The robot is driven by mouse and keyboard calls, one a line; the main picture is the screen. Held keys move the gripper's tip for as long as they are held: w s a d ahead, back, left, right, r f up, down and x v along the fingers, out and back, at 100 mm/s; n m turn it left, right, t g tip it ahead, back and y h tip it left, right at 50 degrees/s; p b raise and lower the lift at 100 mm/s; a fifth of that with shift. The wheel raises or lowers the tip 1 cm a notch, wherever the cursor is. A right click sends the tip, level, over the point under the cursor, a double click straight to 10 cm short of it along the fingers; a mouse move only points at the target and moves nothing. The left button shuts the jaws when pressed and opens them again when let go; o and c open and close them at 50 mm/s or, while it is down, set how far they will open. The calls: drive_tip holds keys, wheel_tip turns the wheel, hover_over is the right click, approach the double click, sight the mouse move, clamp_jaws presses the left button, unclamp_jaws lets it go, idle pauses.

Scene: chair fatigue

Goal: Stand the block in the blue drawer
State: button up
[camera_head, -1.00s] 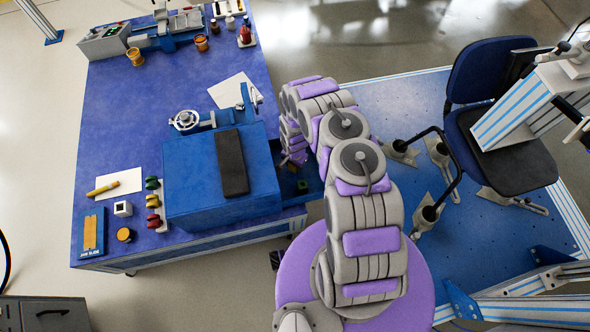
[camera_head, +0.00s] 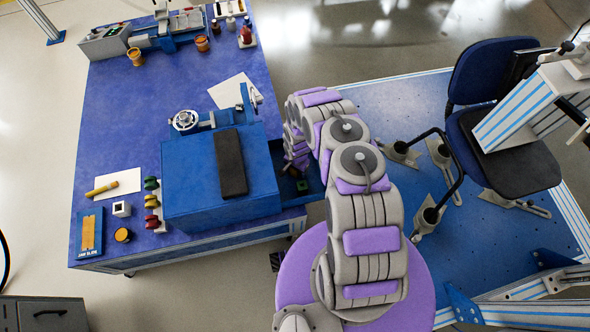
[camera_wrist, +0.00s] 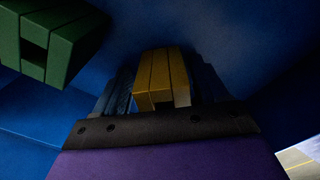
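The blue drawer (camera_head: 314,190) is open at the right side of the blue cabinet. In the wrist view, a yellow block (camera_wrist: 162,75) with grooves and a hollow end lies between the two dark fingers of my gripper (camera_wrist: 163,85). The fingers are close to its sides, but the dark picture does not show whether they press on it. A green block (camera_wrist: 42,45) with a hollow is at the upper left; in the head view it shows as a small green spot in the drawer (camera_head: 302,186). My arm hides the gripper and yellow block in the head view.
The cabinet (camera_head: 190,190) stands on a blue table (camera_head: 130,105), with a black pad (camera_head: 230,163) on top. Spools (camera_head: 152,201) and a white hollow cube (camera_head: 121,209) are to its left. A blue chair (camera_head: 510,165) stands at the right.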

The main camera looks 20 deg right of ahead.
drive_tip(key=shift+d, duration=0.3)
drive_tip(key=shift+r, duration=0.1)
